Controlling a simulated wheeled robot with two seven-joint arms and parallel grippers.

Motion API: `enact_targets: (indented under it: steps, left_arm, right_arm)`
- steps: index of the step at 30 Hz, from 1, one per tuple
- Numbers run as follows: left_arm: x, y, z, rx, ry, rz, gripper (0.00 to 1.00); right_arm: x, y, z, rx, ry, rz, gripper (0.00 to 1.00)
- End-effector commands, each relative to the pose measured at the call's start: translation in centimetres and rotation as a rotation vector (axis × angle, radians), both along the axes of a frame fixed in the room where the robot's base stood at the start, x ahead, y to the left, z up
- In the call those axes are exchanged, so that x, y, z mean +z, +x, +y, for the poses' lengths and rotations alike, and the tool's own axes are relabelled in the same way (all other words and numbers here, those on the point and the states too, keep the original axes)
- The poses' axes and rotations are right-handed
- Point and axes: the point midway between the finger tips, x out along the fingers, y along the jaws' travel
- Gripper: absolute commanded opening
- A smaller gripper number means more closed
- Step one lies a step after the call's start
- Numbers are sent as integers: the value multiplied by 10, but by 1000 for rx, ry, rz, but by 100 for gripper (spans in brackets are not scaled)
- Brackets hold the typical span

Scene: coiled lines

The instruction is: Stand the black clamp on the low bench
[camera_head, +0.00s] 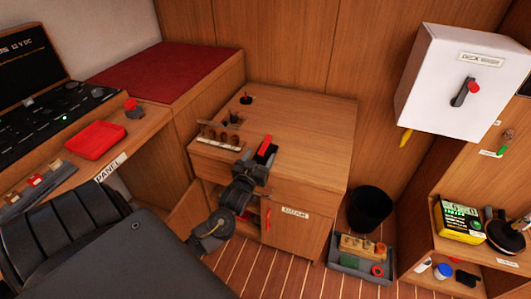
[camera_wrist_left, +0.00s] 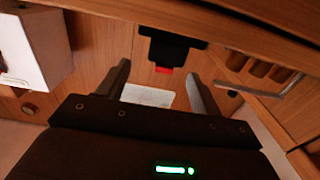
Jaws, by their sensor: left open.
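A black piece with a red part (camera_head: 266,149), which looks like the black clamp, is at the front edge of the wooden cabinet top (camera_head: 310,120). In the left wrist view this black piece (camera_wrist_left: 172,45) shows its red tab just beyond and between my finger tips. My left gripper (camera_head: 256,164) is at the cabinet's front edge, close to the piece; its fingers are open (camera_wrist_left: 157,75) with nothing held. I cannot tell whether a finger touches it. The gripper hides its lower part. Which surface is the low bench is not clear. My right gripper is not in view.
A wooden holder (camera_head: 219,139) and a small black knob (camera_head: 246,98) are on the cabinet top, whose right part is free. A black bin (camera_head: 370,208) and a grey tray (camera_head: 360,268) stand on the floor. A low shelf at right holds a yellow-green box (camera_head: 460,219).

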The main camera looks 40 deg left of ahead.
Motion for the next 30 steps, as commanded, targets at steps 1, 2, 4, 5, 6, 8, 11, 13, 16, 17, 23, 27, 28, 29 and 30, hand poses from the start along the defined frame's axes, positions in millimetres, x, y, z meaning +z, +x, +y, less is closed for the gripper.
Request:
enact_targets:
  steps: [1, 2, 4, 5, 6, 8, 11, 13, 16, 17, 23, 27, 28, 29, 30]
  left_arm:
    - [0, 6, 2, 0, 1, -1, 65]
    - [0, 9, 3, 0, 1, 0, 65]
    - [0, 13, 5, 0, 2, 1, 65]
    - [0, 14, 5, 0, 1, 1, 65]
    - [0, 14, 5, 0, 1, 1, 65]
    - [0, 15, 5, 0, 1, 1, 65]
    - [-1, 20, 8, 0, 1, 3, 65]
    - [-2, 29, 13, 1, 3, 1, 65]
    - [-4, 44, 19, 1, 2, 1, 65]
    - [-4, 48, 20, 1, 2, 1, 65]
    - [-5, 62, 25, 0, 1, 3, 65]
    - [-5, 62, 25, 0, 0, 2, 65]
    - [-5, 62, 25, 0, 0, 2, 65]
    - [-5, 62, 25, 0, 0, 2, 65]
    - [-5, 62, 25, 0, 0, 2, 62]
  right_arm:
    - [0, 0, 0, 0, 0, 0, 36]
    - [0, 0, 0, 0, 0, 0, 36]
    - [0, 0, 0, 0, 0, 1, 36]
    - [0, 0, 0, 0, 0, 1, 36]
    - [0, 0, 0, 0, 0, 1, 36]
    - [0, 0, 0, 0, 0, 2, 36]
    - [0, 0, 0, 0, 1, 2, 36]
    - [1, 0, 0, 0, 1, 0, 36]
    - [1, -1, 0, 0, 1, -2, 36]
    - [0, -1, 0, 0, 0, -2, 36]
    - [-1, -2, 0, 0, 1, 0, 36]
    - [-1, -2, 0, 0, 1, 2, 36]
    - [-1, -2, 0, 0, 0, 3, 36]
    - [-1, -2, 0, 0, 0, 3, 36]
    - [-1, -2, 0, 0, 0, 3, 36]
